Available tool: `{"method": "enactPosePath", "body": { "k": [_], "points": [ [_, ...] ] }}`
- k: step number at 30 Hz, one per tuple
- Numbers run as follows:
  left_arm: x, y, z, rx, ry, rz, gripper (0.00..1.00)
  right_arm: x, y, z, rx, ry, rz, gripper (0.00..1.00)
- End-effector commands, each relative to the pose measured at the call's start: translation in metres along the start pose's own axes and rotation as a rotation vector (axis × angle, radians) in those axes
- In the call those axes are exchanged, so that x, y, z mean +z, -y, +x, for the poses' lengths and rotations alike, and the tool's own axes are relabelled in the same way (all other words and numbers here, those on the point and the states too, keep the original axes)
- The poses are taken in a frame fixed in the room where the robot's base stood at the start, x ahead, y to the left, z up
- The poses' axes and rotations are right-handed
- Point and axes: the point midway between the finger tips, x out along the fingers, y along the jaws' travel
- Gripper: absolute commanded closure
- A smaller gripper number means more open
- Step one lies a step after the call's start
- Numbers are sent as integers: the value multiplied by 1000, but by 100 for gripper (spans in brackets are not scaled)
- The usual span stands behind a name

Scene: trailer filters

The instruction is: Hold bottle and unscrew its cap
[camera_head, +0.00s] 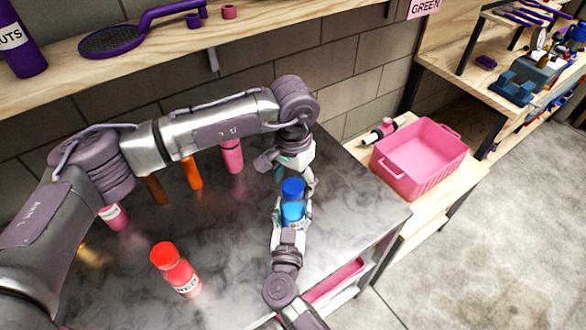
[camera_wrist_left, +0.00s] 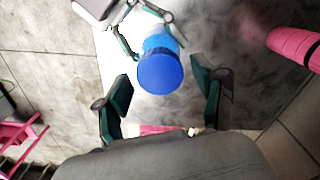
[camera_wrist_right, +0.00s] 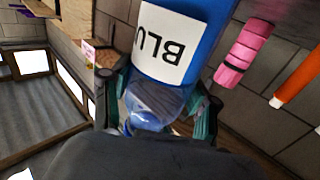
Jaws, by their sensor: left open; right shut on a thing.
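The blue bottle (camera_head: 292,211) is held above the dark table, with its blue cap (camera_head: 292,187) at the top. My right gripper (camera_head: 292,214) is shut around the bottle. In the right wrist view the bottle (camera_wrist_right: 155,104) with a white "BLU" label is between the fingers (camera_wrist_right: 160,105). My left gripper (camera_head: 288,172) is open close above the cap. In the left wrist view the round cap (camera_wrist_left: 160,73) lies just beyond the open fingers (camera_wrist_left: 164,85), with no clear contact. The bottle's lower end is partly hidden by my right gripper.
A red bottle (camera_head: 175,268) stands at the table's front. A pink bottle (camera_head: 231,156), an orange one (camera_head: 191,173) and a brown one (camera_head: 155,189) stand behind, under my left arm. A pink crate (camera_head: 418,158) is on the right bench. The tabletop (camera_head: 235,230) is clear between bottles.

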Motion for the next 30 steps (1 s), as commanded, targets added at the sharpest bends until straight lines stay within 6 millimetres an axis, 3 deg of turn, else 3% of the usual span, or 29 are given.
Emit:
{"method": "enactPosePath", "body": {
  "k": [11,23,26,30],
  "points": [
    [0,0,8,-1,0,0,30,1,0,0,0,1,-1,100],
    [0,0,8,0,0,0,93,1,0,0,0,1,-1,100],
    [0,0,8,0,0,-17,93,1,0,0,0,1,-1,100],
    [0,0,8,0,0,-179,93,1,0,0,0,1,-1,100]
  ]
}}
